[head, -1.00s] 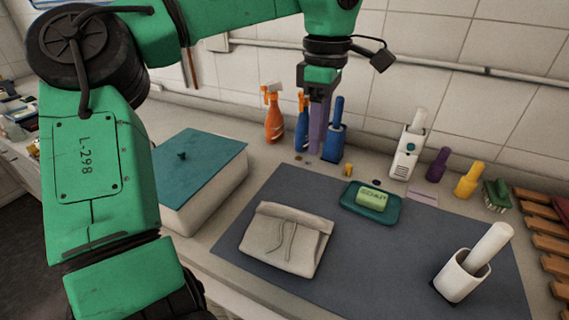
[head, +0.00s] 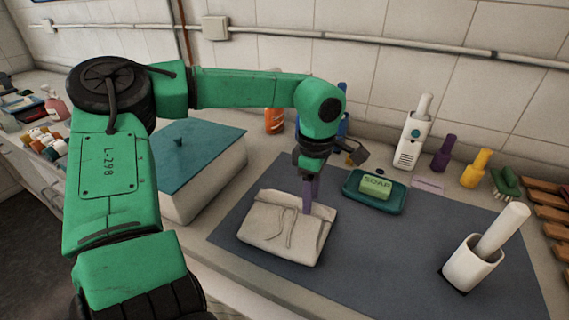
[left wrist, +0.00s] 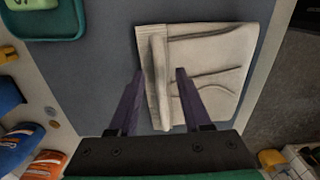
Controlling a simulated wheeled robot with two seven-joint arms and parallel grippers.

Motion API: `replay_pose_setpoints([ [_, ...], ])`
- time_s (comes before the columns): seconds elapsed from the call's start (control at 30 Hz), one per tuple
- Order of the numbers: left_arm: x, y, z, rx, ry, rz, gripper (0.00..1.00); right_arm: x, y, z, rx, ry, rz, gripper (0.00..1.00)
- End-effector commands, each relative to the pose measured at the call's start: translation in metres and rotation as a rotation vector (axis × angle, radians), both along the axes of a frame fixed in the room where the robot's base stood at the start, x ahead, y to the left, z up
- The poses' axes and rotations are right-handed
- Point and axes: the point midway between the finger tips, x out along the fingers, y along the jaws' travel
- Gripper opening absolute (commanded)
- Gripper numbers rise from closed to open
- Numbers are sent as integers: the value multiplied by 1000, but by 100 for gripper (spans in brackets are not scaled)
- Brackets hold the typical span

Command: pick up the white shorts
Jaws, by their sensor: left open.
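The white shorts (head: 283,232) lie folded on the dark grey mat, with a waistband and drawstring showing. In the left wrist view the shorts (left wrist: 215,75) lie just beyond my fingers. My left gripper (head: 309,208) is at the far edge of the shorts, pointing down. In the left wrist view my left gripper (left wrist: 159,72) is open, with its two purple fingers apart over the waistband end and nothing held. I cannot tell whether the fingertips touch the cloth. My right gripper is not in view.
The grey mat (head: 360,262) has free room right of the shorts. A teal soap dish (head: 352,197) with green soap (head: 376,186) lies behind. A white holder (head: 466,268) stands at right. A white box with a teal lid (head: 190,150) stands left. Bottles line the wall.

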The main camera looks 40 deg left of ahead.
Motion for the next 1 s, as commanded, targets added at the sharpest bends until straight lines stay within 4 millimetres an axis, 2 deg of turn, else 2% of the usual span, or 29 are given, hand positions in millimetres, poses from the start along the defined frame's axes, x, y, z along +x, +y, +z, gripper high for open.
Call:
replay_pose_setpoints([
  [0.17, 0, 0, -1, 0, -2, 0, 49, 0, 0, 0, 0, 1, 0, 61],
  [0.23, 0, 0, -1, 0, -2, 0, 30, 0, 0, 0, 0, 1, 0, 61],
  [0.3, 0, 0, -1, -1, -1, 0, 3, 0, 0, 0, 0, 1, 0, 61],
  [0.33, 0, 0, -1, -1, -1, 0, 0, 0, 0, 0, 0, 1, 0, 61],
  [0.77, 1, 0, 5, 1, -3, 1, 0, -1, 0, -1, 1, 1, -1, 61],
  [0.87, 1, 0, 18, 1, -5, 2, 0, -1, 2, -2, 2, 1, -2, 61],
  [1.0, 2, 0, 54, 3, -10, 2, 0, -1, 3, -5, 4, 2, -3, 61],
])
